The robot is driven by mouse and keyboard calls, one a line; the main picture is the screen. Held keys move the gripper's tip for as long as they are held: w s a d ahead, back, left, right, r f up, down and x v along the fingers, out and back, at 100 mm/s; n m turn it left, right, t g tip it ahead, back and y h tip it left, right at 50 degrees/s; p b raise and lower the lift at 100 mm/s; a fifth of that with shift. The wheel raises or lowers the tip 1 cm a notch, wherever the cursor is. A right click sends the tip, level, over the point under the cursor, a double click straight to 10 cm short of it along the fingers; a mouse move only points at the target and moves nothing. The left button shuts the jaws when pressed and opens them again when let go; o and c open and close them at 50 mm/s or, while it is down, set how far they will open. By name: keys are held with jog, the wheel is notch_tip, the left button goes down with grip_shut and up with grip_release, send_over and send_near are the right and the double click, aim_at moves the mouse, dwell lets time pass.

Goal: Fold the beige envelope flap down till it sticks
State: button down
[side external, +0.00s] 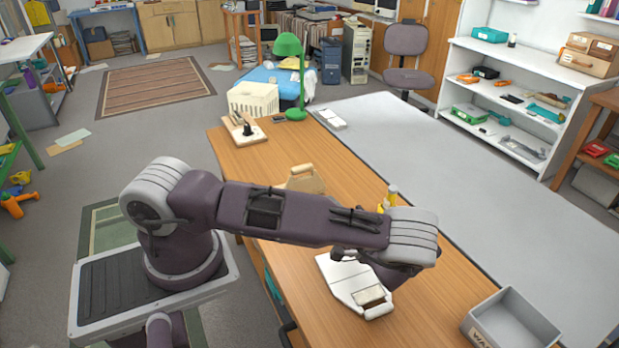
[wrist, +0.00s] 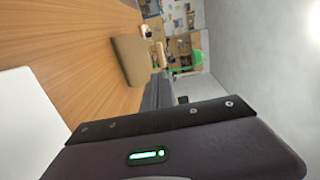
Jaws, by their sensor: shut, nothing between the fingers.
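A pale cream envelope (side external: 340,272) lies flat on the wooden table, in the side view partly behind my arm. Its tapered flap (side external: 350,296) seems to spread out toward the lower right, with a small framed beige patch (side external: 370,297) on it. I cannot tell whether any of the flap is raised. My gripper (side external: 394,276) is shut and empty, low beside the flap's right side; its fingertips are mostly hidden, and contact cannot be made out. In the wrist view a pale flat surface (wrist: 25,130), probably the envelope, fills the left edge; no fingertips show there.
A grey open bin (side external: 511,322) stands at the table's lower right. A yellow bottle (side external: 388,198) is behind my forearm. A beige handled block (side external: 302,178) stands farther back; a similar tan block shows in the wrist view (wrist: 131,60). A green lamp (side external: 290,75) stands at the far end.

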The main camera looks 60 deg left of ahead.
aim_at(304, 171)
jog(key=a, duration=1.4)
jog(key=shift+w+a+f, duration=0.1)
jog(key=shift+w+f, duration=0.15)
jog(key=shift+f, duration=0.1)
jog(key=shift+a, duration=0.1)
